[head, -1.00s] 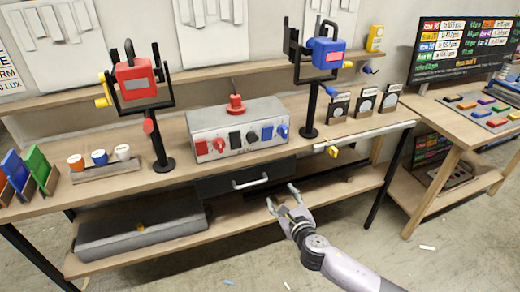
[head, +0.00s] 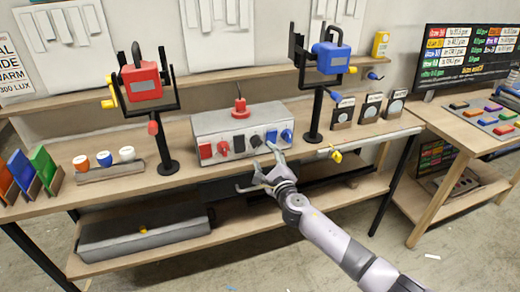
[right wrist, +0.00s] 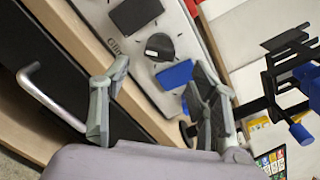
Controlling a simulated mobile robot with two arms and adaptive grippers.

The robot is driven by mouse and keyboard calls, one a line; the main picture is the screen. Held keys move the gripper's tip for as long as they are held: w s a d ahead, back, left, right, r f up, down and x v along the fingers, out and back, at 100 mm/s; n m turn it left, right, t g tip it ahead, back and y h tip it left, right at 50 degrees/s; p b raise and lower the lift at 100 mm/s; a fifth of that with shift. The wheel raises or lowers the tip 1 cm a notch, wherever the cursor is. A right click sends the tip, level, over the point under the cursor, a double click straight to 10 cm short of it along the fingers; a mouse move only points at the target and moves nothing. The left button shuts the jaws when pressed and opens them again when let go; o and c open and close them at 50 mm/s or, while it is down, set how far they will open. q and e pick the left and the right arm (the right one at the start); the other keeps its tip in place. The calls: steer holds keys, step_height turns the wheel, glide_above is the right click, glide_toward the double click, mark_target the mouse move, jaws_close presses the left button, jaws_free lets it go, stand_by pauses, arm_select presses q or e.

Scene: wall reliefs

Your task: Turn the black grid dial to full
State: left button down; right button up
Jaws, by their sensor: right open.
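The black grid dial (head: 255,140) sits on the sloped front of the grey control box (head: 216,125), between a black switch (head: 239,144) and a blue switch (head: 271,137). In the right wrist view the dial (right wrist: 159,46) is a round black knob with a pale mark and ticks around it. My right gripper (head: 259,170) is open and empty, in front of and below the box. In the right wrist view its fingers (right wrist: 158,78) are spread wide, with the dial beyond them, apart from both. My left gripper is out of view.
A red dial (head: 222,148) and a blue dial (head: 286,135) are on the same box. A blue crank device (head: 331,60) on a black stand rises to its right, a red one (head: 140,82) to its left. A drawer handle (right wrist: 45,95) is below the bench edge.

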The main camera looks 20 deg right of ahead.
mark_target(258, 146)
steer(key=w+b, duration=0.1)
steer(key=w, duration=0.4)
steer(key=shift+w+a, duration=0.1)
steer(key=shift+w, duration=0.25)
steer(key=shift+c, duration=0.5)
steer(key=c, duration=1.1)
